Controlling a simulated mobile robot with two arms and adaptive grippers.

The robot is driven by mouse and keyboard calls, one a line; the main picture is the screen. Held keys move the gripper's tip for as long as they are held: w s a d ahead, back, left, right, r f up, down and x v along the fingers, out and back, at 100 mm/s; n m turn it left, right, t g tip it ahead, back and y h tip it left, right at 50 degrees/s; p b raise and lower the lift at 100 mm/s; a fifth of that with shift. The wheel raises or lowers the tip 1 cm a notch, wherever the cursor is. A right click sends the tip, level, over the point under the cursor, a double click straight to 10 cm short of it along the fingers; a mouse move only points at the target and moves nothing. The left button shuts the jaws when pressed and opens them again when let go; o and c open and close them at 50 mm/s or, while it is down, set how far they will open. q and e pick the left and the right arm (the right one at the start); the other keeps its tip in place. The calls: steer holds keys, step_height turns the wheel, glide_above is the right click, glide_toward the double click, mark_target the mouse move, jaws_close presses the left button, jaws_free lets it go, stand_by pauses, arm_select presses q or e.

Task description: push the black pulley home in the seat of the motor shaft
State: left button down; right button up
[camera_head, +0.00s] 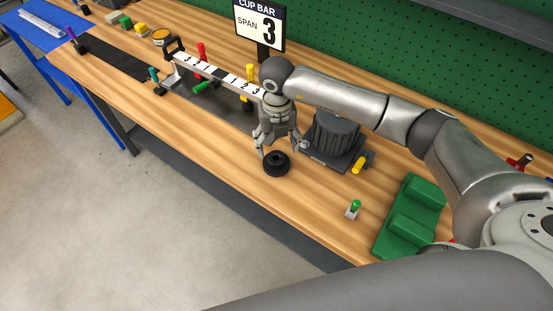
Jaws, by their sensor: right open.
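The black pulley (276,163) is a thick dark ring with a centre hole, on the wooden bench near its front edge. My right gripper (281,147) is open and points down, just above and behind the pulley, with its fingers spread to either side. I cannot tell whether the fingers touch it. The dark ribbed motor (336,134) stands on a dark base to the right of the gripper. Its shaft and seat cannot be made out, so how the pulley sits relative to them is unclear. My left gripper is out of view.
A white numbered bar (218,74) on a stand lies left of the gripper, with coloured pegs around it. A "CUP BAR SPAN 3" sign (260,24) stands behind. A green block (410,215) and a green-topped switch (354,209) are at the right. Bare bench lies left of the pulley.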

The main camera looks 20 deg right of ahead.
mark_target(276, 155)
step_height(276, 155, down, 5)
steer(key=shift+a+r+p, duration=0.1)
steer(key=shift+r+p, duration=0.1)
steer(key=shift+p, duration=1.05)
steer(key=shift+f, duration=0.35)
steer(key=shift+w+f, duration=0.1)
steer(key=shift+f, duration=0.05)
steer(key=shift+c, duration=0.9)
steer(key=c, duration=1.2)
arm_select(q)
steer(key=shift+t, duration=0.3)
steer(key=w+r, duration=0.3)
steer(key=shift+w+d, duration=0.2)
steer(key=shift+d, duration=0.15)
